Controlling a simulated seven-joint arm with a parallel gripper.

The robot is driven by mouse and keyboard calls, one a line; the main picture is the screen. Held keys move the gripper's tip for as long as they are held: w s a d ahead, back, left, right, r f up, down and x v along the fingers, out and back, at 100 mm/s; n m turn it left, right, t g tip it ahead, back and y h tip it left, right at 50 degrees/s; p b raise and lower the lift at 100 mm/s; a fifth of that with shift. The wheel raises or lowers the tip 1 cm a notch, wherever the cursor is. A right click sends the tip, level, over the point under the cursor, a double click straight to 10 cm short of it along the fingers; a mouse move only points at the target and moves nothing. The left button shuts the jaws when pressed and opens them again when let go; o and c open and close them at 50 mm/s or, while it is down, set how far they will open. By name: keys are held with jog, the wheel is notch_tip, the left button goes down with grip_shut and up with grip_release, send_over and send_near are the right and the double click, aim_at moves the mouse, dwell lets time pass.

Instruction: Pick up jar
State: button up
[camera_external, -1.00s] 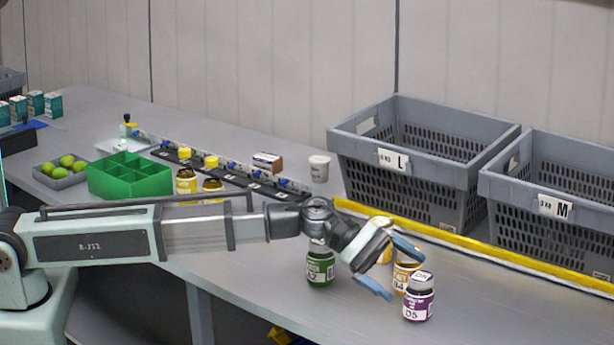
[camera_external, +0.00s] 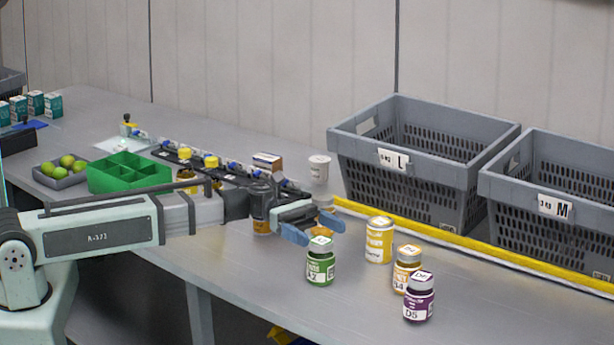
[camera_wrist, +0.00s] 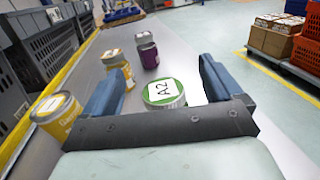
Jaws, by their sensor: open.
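Several jars stand upright on the grey bench. A green jar labelled A2 (camera_external: 320,266) is closest to my gripper (camera_external: 317,228); in the wrist view its lid (camera_wrist: 163,92) shows beyond the palm, between the two blue fingers. My gripper is open and empty, just above and behind the green jar in the external view. To the right stand a yellow can (camera_external: 379,242), an amber jar labelled B4 (camera_external: 405,278) and a purple jar labelled D5 (camera_external: 418,303). An orange-brown object partly shows under my wrist, mostly hidden.
Grey crates L (camera_external: 365,165) and M (camera_external: 525,222) stand behind a yellow edge strip (camera_external: 470,246). A white cup (camera_external: 319,170), a green divided box (camera_external: 130,180) and yellow-capped jars (camera_external: 186,172) stand further back. The bench front by the green jar is clear.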

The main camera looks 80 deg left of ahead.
aim_at(330, 265)
jog(key=shift+f, duration=1.95)
notch_tip(330, 265, down, 3)
jog(key=shift+w+d, duration=0.15)
jog(key=shift+x, duration=1.3)
jog(key=shift+r, duration=0.1)
jog(key=shift+c, duration=0.3)
jog(key=c, duration=1.2)
jog(key=shift+c, duration=0.3)
jog(key=shift+r, duration=0.2)
